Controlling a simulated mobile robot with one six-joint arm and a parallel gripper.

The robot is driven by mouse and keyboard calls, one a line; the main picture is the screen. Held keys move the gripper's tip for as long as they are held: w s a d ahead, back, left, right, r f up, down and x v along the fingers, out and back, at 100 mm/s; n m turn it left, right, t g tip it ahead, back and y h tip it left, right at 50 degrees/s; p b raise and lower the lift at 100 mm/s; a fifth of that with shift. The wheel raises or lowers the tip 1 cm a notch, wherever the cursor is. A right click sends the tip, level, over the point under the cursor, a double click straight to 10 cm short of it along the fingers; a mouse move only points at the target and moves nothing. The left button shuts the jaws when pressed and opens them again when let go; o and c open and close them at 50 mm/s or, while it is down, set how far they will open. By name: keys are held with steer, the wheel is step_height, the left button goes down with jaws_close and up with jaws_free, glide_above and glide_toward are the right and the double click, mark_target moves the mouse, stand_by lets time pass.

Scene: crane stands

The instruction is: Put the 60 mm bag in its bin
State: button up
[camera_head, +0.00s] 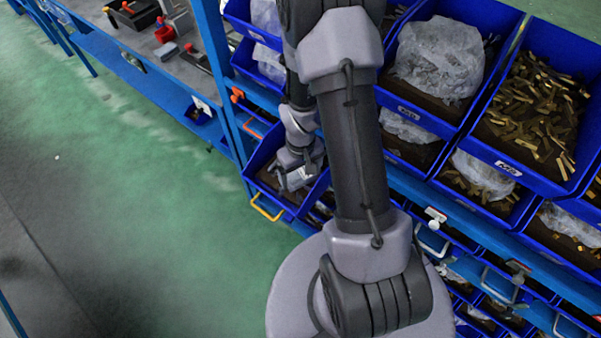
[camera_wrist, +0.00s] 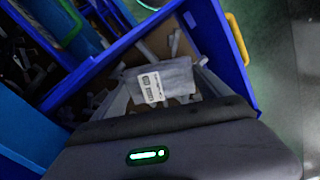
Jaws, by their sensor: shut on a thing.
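A small grey-white bag (camera_wrist: 178,74) with a printed white label is between the fingers of my gripper (camera_wrist: 160,86) in the wrist view. The gripper is shut on it. The bag is over or within the opening of a blue bin (camera_wrist: 232,62), which has a yellow handle and loose grey pieces inside. In the head view my gripper (camera_head: 294,181) points down at the same blue bin (camera_head: 262,187) on the lower shelf. How far the bag is above the contents cannot be told. The 60 mm size is not readable.
Larger blue bins with brass pieces (camera_head: 535,110) and clear plastic bags (camera_head: 440,58) fill the rack at right. A grey bench (camera_head: 165,62) with tools stands at upper left. The green floor (camera_head: 150,190) is clear at left.

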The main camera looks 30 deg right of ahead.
steer(key=shift+f, duration=0.1)
steer(key=o, duration=1.4)
